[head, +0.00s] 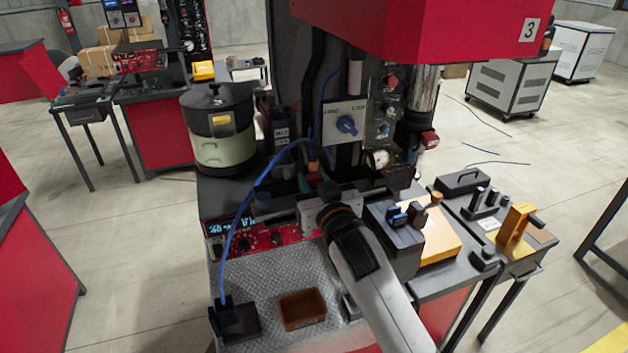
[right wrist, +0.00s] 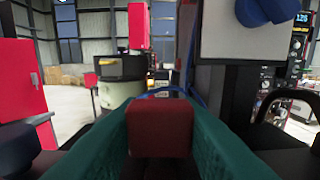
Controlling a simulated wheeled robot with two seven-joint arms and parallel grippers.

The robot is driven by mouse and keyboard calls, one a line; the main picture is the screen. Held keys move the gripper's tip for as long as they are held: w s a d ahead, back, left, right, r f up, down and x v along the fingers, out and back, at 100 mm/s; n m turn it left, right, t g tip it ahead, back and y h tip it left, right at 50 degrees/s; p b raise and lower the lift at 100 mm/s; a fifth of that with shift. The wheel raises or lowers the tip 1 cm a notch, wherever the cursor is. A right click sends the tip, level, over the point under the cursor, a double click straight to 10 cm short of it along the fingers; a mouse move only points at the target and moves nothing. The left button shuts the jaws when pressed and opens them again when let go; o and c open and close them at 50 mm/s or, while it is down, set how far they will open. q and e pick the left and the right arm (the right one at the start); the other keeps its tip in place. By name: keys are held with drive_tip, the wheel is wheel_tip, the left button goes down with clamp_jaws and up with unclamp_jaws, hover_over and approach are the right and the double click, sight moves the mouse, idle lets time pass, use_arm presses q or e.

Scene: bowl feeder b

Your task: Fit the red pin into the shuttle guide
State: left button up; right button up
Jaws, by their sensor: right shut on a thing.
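My right gripper (head: 318,180) reaches forward to the machine under its red head, in the middle of the head view. In the right wrist view its two teal fingers (right wrist: 160,130) are shut on the red pin (right wrist: 160,126), whose blunt, squarish red end faces the camera. In the head view the pin is too small and covered to make out clearly. A dark rail (head: 272,212) runs across the machine beside the gripper; I cannot tell for sure whether it is the shuttle guide. Whether the pin touches it is hidden. My left gripper is not in view.
A blue cable (head: 243,205) arches left of the gripper. A red control panel (head: 262,238) and a brown bin (head: 302,309) lie nearer. A green-and-black canister (head: 220,130) stands left; a yellow block (head: 436,240) sits right. A selector panel (head: 345,122) is behind.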

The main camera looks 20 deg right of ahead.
drive_tip(key=shift+f, duration=0.25)
idle(0.9)
drive_tip(key=o, duration=1.1)
drive_tip(key=shift+c, duration=0.2)
